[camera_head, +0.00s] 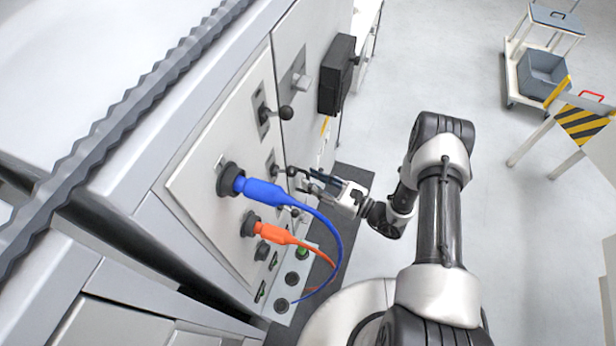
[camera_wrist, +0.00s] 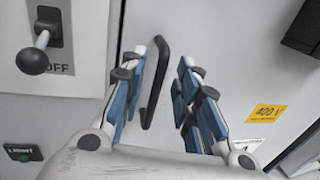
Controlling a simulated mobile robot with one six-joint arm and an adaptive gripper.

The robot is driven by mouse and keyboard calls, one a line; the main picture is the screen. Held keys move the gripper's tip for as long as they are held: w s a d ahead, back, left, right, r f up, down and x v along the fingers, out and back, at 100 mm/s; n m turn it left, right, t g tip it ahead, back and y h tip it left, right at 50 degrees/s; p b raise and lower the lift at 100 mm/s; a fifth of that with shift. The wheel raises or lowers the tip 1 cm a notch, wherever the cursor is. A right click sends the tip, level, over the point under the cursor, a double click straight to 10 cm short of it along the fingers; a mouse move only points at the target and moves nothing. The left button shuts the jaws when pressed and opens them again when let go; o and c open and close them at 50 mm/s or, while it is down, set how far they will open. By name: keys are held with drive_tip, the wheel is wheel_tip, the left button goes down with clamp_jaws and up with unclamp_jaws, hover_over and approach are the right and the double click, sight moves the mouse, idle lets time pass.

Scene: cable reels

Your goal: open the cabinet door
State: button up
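The cabinet door (camera_wrist: 225,60) is a light grey panel that appears shut, with a seam along its left side in the wrist view. It also shows in the head view (camera_head: 305,120). Its dark curved bar handle (camera_wrist: 156,82) stands upright on the panel. My gripper (camera_wrist: 163,68) is open, with blue-padded fingers on either side of the handle; I cannot tell whether either finger touches it. In the head view my gripper (camera_head: 322,183) is close to the cabinet front, and the handle is hard to make out there.
A switch lever with a round knob (camera_wrist: 33,61) sits left of the door. A black box (camera_head: 336,74) sticks out from the cabinet. Blue (camera_head: 265,190) and orange (camera_head: 272,233) plugs with cables hang nearby. A striped barrier (camera_head: 583,122) and cart (camera_head: 541,73) stand across open floor.

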drive_tip(key=shift+x, duration=1.2)
drive_tip(key=shift+c, duration=0.4)
drive_tip(key=c, duration=0.5)
clamp_jaws()
drive_tip(key=shift+w+d, duration=0.1)
drive_tip(key=shift+d, duration=0.05)
